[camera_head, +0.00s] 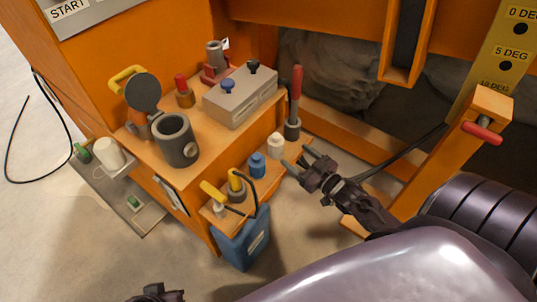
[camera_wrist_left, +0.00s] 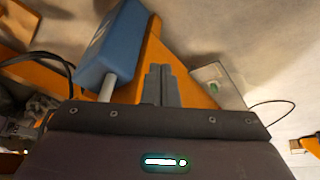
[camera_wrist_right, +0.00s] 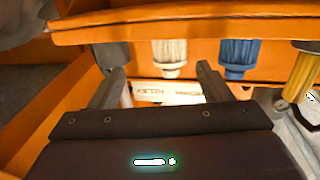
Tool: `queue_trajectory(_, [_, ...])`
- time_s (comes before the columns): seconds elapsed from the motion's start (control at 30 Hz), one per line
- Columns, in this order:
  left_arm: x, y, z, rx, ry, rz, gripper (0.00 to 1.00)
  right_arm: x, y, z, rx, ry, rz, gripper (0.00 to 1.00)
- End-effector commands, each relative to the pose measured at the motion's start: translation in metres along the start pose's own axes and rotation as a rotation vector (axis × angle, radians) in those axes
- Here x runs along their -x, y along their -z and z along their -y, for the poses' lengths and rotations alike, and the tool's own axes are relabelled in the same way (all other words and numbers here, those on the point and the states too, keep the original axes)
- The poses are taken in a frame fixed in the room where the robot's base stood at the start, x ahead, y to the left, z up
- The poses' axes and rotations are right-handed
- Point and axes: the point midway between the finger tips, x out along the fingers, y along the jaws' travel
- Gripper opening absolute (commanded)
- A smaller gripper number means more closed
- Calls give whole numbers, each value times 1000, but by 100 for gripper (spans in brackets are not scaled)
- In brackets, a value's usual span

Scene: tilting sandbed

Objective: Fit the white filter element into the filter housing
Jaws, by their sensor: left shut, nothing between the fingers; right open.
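A blue canister (camera_head: 243,240) stands below. A grey box (camera_head: 240,95) and a red-handled lever (camera_head: 295,95) are behind. Open floor lies left of my left gripper.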

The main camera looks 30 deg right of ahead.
Motion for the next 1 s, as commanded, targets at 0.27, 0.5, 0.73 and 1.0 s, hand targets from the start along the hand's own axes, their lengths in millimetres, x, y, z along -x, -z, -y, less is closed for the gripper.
queue_trajectory(0.27, [7,5,-4,-14,-7,-34,0,-19,13,4,2,32,-67,72])
queue_trajectory(0.5, [3,10,-11,-25,-21,-83,0,-48,15,9,2,31,-66,72])
queue_trajectory(0.73, [0,17,-20,-37,-39,-145,0,-78,17,14,2,31,-64,72])
queue_trajectory(1.0, [1,19,-21,-39,-41,-155,0,-83,18,14,2,30,-60,72])
